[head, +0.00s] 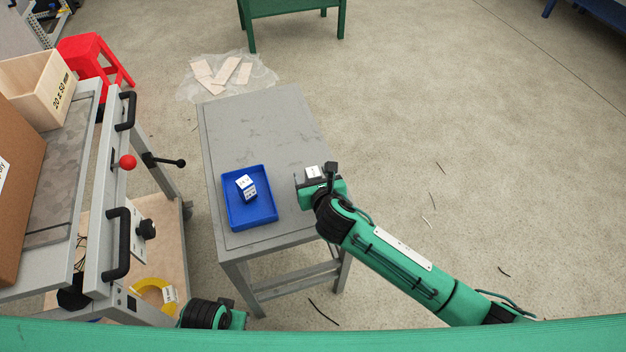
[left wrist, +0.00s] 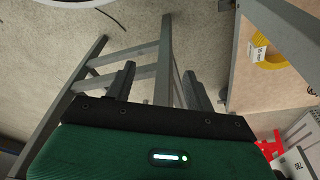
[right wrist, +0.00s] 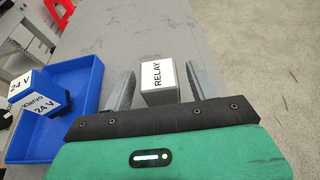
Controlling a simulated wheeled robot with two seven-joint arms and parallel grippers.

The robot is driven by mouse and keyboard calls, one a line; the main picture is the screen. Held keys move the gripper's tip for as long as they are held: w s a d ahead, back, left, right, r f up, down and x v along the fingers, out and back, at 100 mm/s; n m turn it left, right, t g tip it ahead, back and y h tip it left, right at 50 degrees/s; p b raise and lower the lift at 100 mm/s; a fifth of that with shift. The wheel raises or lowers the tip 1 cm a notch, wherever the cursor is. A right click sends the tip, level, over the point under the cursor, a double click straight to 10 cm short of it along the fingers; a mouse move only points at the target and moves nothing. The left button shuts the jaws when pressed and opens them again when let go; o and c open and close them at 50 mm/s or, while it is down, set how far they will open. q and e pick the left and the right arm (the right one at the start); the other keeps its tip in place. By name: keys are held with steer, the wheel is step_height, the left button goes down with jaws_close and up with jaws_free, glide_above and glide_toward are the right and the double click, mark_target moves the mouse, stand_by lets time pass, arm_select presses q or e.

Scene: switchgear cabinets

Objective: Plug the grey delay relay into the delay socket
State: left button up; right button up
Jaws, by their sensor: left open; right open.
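The relay (right wrist: 160,80) is a light grey-white block with a "RELAY" label, standing on the grey table (head: 265,120). It also shows near the table's right edge in the head view (head: 314,172). My right gripper (right wrist: 158,84) is open, with one finger on each side of the relay; I cannot tell whether they touch it. In the head view, the right gripper (head: 311,179) covers part of that table edge. My left gripper (left wrist: 157,85) is open and empty, low beside the table frame. I cannot identify the delay socket in any view.
A blue tray (head: 233,220) on the table holds a white-and-blue block (head: 246,186) marked "24 V". The far tabletop is clear.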

steer(key=shift+x, duration=0.8)
steer(key=shift+c, duration=0.5)
steer(key=c, duration=1)
